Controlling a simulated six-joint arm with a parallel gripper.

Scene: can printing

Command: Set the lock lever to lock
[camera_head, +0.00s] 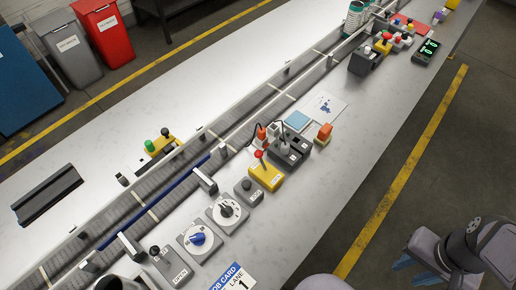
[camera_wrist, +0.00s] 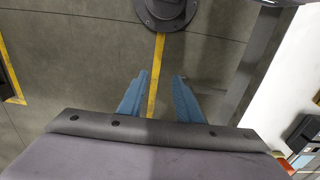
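A yellow box (camera_head: 267,178) with a red-knobbed lever (camera_head: 260,160) stands on the white bench, right of the conveyor. It looks like the lock lever, but its small label is hard to read. The lever tilts up and to the left in the head view. My gripper (camera_head: 414,271) is at the lower right, over the floor and well away from the box. In the wrist view my gripper (camera_wrist: 158,88) has its two blue fingers apart with nothing between them. The yellow box cannot be made out in the wrist view.
A grey box with levers (camera_head: 292,146) is just behind the yellow box. A grey push-button box (camera_head: 249,191), a black-knob dial (camera_head: 227,211) and a blue-knob dial (camera_head: 199,239) stand in front. The conveyor (camera_head: 170,188) runs alongside. The bench's right side is mostly clear.

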